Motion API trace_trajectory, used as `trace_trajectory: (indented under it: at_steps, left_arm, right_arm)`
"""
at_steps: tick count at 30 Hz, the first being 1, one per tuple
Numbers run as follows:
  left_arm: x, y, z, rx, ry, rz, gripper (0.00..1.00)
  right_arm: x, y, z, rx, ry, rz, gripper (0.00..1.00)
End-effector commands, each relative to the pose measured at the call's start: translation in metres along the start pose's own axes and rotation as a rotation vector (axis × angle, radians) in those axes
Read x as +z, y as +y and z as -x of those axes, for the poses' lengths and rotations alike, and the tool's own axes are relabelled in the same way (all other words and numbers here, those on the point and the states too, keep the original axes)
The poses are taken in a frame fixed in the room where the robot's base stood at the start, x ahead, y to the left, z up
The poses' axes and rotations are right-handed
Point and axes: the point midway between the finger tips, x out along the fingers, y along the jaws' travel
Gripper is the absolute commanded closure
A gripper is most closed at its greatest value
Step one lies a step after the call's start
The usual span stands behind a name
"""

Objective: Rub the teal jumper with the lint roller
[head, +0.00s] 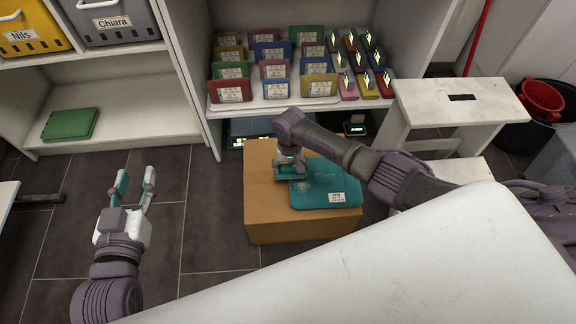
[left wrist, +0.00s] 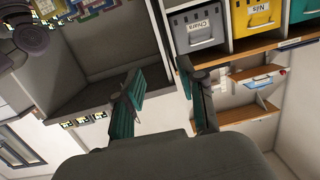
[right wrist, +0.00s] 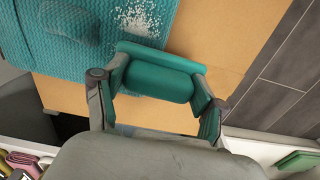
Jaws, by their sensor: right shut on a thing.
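The teal jumper (head: 325,194) lies folded on top of a cardboard box, with a white label near its front right corner. It also shows in the right wrist view (right wrist: 40,60), where a patch of white specks (right wrist: 138,18) lies on its knit. My right gripper (head: 290,170) is over the jumper's back left part, fingers downward. It is shut on a teal cylinder (right wrist: 158,78), apparently the lint roller, held crosswise between the fingers (right wrist: 155,100). Whether the roller touches the cloth is unclear. My left gripper (head: 133,188) is open and empty above the floor, left of the box.
The cardboard box (head: 265,222) stands on dark floor tiles. A white step stool (head: 420,105) stands right. A white surface (head: 400,260) fills the foreground. Floor left of the box is clear.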

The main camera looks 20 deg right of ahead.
Motion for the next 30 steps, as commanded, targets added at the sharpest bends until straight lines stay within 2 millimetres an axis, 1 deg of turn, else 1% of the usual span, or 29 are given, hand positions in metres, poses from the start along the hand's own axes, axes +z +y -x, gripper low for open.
trace_trajectory:
  at_steps: [2, 11, 24, 30]
  left_arm:
    - [0.003, -0.001, 0.001, -0.001, -0.02, 0.0, 0.6]
    - [0.028, -0.004, 0.007, -0.01, -0.168, -0.002, 0.6]
    - [0.063, -0.01, 0.025, -0.023, -0.383, -0.001, 0.6]
    - [0.076, -0.012, 0.034, -0.028, -0.461, 0.0, 0.6]
  right_arm:
    - [0.0, 0.002, 0.0, 0.001, 0.0, -0.001, 0.58]
    - [0.001, 0.012, 0.0, 0.001, -0.001, 0.0, 0.58]
    - [0.001, 0.029, -0.002, 0.003, -0.002, -0.001, 0.58]
    - [0.001, 0.036, -0.003, 0.004, -0.002, -0.002, 0.57]
